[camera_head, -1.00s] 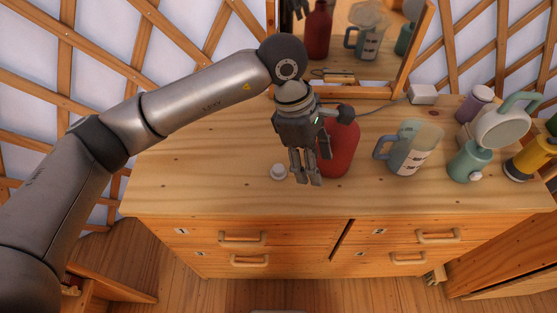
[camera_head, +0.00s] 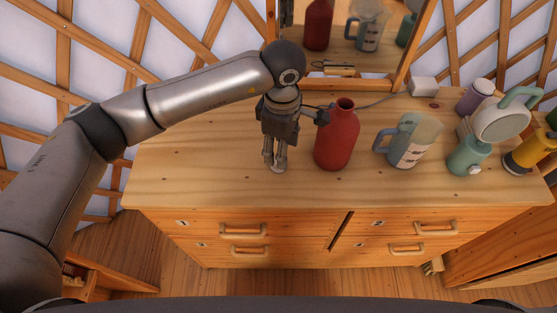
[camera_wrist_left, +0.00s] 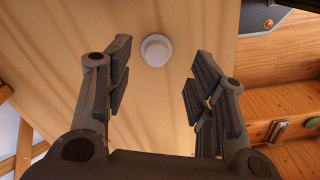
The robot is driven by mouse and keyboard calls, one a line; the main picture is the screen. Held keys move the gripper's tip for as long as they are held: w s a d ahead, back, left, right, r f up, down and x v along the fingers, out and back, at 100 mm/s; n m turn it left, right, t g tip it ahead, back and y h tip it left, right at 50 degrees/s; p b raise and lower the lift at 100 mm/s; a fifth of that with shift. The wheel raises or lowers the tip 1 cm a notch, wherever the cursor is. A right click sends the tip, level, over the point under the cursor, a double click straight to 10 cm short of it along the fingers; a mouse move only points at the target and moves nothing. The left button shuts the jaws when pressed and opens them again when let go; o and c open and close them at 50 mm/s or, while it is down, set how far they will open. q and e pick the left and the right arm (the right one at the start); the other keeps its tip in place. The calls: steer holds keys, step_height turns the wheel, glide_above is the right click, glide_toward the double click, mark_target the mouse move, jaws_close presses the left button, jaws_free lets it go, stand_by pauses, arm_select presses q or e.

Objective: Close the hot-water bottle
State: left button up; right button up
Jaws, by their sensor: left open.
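The red hot-water bottle (camera_head: 336,138) stands upright on the wooden dresser top, its dark mouth uncovered. My left gripper (camera_head: 274,166) points down just left of the bottle, apart from it. A small white cap (camera_wrist_left: 156,50) lies on the dresser top in the left wrist view. It shows beyond and between the spread fingers of my left gripper (camera_wrist_left: 163,80), which are open and empty. In the head view the fingers mostly hide the cap. My right gripper is not in view.
A measuring jug (camera_head: 410,140) stands right of the bottle, with a teal-and-white appliance (camera_head: 470,155) and a yellow one (camera_head: 528,153) farther right. A mirror (camera_head: 350,45) stands behind. The dresser top (camera_head: 190,165) is clear on the left.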

arm_select(q)
steer(key=shift+f, duration=0.3)
steer(key=shift+a+f+p, duration=0.15)
steer(key=shift+f+p, duration=0.25)
steer(key=shift+f, duration=0.05)
steer(key=f, duration=0.1)
steer(key=f+p, duration=0.1)
steer(key=f, duration=0.1)
steer(key=shift+w+a+f, duration=0.2)
steer(key=shift+w+f, duration=0.05)
steer(key=shift+f, duration=0.4)
steer(key=c, duration=0.8)
